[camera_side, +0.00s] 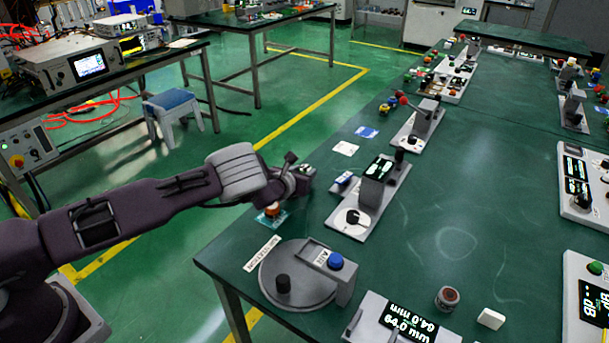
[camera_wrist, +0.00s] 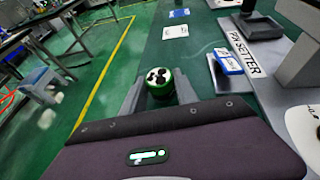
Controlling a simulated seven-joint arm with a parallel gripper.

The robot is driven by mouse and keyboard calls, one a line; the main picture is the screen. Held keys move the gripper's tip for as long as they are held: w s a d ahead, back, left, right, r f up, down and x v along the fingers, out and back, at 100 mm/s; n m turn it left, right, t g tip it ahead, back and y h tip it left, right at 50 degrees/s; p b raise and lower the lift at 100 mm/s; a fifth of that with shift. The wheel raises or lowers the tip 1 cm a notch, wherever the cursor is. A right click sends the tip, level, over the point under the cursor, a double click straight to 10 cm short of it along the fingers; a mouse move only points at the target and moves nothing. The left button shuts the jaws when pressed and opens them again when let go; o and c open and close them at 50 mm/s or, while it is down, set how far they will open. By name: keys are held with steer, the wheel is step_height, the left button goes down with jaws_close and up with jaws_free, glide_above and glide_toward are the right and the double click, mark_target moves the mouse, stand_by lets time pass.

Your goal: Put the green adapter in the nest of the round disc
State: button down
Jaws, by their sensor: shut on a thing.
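The green adapter (camera_wrist: 160,88) is a short green cylinder with a black and white top end. In the wrist view it sits between the two grey fingers of my gripper (camera_wrist: 159,95), which is shut on it. In the side view my gripper (camera_side: 298,180) is over the left edge of the green table, and the adapter cannot be made out clearly. The round grey disc (camera_side: 310,288) lies at the front left of the table, below my gripper in the picture. A dark round knob-like part (camera_side: 283,284) stands on it; I cannot make out the nest.
A grey block with a blue button (camera_side: 335,261) overhangs the disc's right side. A device with a dark display (camera_side: 379,169) stands right of my gripper. A display box (camera_side: 402,322) is at front. The table's middle is clear.

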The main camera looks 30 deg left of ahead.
mark_target(304, 171)
step_height(304, 171, up, 9)
steer(key=shift+s+d+r, duration=0.1)
steer(key=shift+s+d, duration=0.05)
steer(key=s+d+r+m+g+h, duration=0.1)
steer(key=s+d+m+h, duration=0.4)
steer(key=s+d, duration=0.4)
steer(key=s+d+r+m+g+h, duration=0.1)
steer(key=s+d+m+h, duration=0.4)
steer(key=s, duration=0.7)
steer(key=shift+n, duration=0.4)
steer(key=f, duration=0.3)
steer(key=d+f, duration=0.1)
steer(key=f, duration=0.5)
steer(key=shift+s+d, duration=0.25)
steer(key=shift+s, duration=0.1)
steer(key=shift+f, duration=0.4)
steer(key=shift+f, duration=0.15)
steer(key=c, duration=0.9)
jaws_free()
steer(key=shift+c, duration=0.2)
